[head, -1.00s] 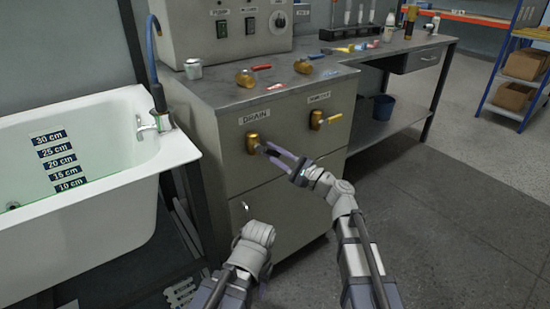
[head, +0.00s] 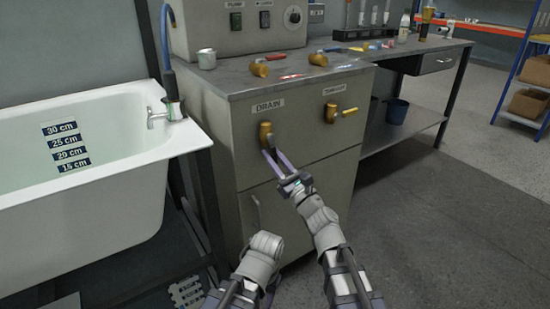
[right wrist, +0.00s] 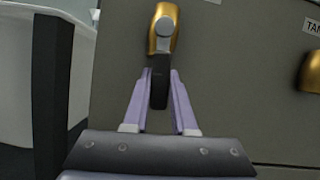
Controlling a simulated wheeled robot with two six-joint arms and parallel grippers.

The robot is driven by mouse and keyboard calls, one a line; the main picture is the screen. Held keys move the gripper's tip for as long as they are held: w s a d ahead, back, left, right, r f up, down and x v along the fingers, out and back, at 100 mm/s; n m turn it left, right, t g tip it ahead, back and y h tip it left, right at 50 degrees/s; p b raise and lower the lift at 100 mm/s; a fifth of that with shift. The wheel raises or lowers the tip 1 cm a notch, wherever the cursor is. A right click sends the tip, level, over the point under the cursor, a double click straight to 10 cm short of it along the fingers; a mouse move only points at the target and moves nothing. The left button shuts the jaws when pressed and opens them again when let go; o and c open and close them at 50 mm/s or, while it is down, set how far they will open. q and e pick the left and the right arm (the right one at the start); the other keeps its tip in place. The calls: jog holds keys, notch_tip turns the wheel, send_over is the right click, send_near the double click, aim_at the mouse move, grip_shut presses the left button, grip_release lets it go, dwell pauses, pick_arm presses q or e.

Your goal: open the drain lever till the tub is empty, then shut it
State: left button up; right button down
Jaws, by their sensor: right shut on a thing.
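The drain lever sits on the cabinet front under the DRAIN label, with a brass valve body (head: 266,130) and a dark handle (right wrist: 159,85) hanging about straight down. My right gripper (head: 272,157) is shut on this handle, with its two purple fingers on either side of it. The right wrist view shows the same gripper (right wrist: 159,98) just below the brass body. The white tub (head: 150,215) stands at the left; its depth marks (head: 70,155) show from 30 to 15 cm. I cannot make out the water level. My left arm shows at the bottom, but its gripper does not.
A second brass valve (head: 333,112) with a yellow handle is to the right of the drain lever. A tap and hose (head: 170,105) are at the tub's corner. The counter (head: 235,82) above holds a can and loose valves. The floor at the right is clear.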

pick_arm(q)
jog(key=shift+s+a+f, duration=0.1)
jog(key=shift+s+a, duration=0.1)
jog(key=shift+a, duration=0.05)
pick_arm(e)
jog(key=shift+s+a+m+t+h, duration=0.2)
jog(key=shift+a+m+t+h, duration=0.1)
jog(key=shift+m, duration=0.6)
jog(key=c, duration=0.7)
grip_release()
jog(key=shift+s, duration=0.1)
pick_arm(q)
jog(key=f+b, duration=0.1)
jog(key=d+f+b, duration=0.1)
jog(key=s+f+b, duration=0.1)
jog(key=shift+d, duration=0.25)
pick_arm(e)
jog(key=v, duration=0.7)
jog(key=shift+s+d+f, duration=0.15)
jog(key=shift+s+d, duration=0.05)
jog(key=shift+s, duration=0.1)
